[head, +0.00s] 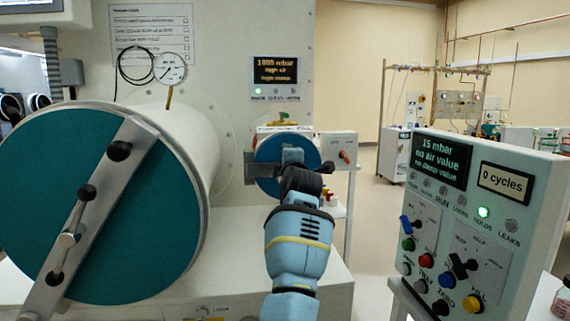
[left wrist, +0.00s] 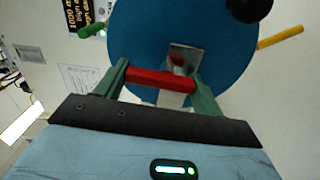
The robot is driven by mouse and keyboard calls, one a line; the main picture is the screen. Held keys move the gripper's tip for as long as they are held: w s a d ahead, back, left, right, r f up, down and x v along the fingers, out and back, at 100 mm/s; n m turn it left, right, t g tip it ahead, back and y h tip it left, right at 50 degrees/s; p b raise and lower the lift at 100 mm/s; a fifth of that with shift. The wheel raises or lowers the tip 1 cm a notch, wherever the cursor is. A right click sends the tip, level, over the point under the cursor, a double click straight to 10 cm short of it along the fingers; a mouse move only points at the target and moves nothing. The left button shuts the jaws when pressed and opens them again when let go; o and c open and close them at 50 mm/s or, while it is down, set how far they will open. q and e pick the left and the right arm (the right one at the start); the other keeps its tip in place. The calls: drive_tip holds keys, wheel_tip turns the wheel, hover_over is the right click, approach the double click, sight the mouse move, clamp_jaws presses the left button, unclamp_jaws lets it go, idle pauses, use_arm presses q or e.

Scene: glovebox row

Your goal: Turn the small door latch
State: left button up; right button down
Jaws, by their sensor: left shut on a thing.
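The small door (head: 268,152) is a blue disc on the small round port in the middle of the head view. It fills the top of the left wrist view (left wrist: 140,48). The latch shows as a red bar (left wrist: 160,79) in front of the disc, beside a grey metal bracket (left wrist: 186,58). My left gripper (left wrist: 161,82) has its green fingers on the two ends of the red bar and is shut on it. In the head view my left gripper (head: 297,172) covers the door's right part and hides the latch. My right gripper is not in view.
A large teal door (head: 60,190) with a grey crossbar (head: 105,190) and black knobs stands at left. A control panel (head: 470,215) with buttons stands close at right. A black knob (left wrist: 250,8) and yellow rod (left wrist: 281,37) are near the small door. Open floor lies behind.

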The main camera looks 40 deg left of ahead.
use_arm(q)
drive_tip(key=m+p, duration=0.1)
drive_tip(key=m, duration=0.4)
drive_tip(key=shift+w+d+r, duration=0.1)
drive_tip(key=shift+w+d+m+p, duration=0.1)
drive_tip(key=shift+m+p, duration=0.25)
drive_tip(key=shift+m, duration=1.25)
drive_tip(key=o, duration=1)
drive_tip(key=shift+d, duration=0.1)
drive_tip(key=v, duration=0.7)
drive_tip(key=shift+s+d+b, duration=0.2)
drive_tip(key=shift+s+b, duration=0.05)
drive_tip(key=shift+b, duration=0.05)
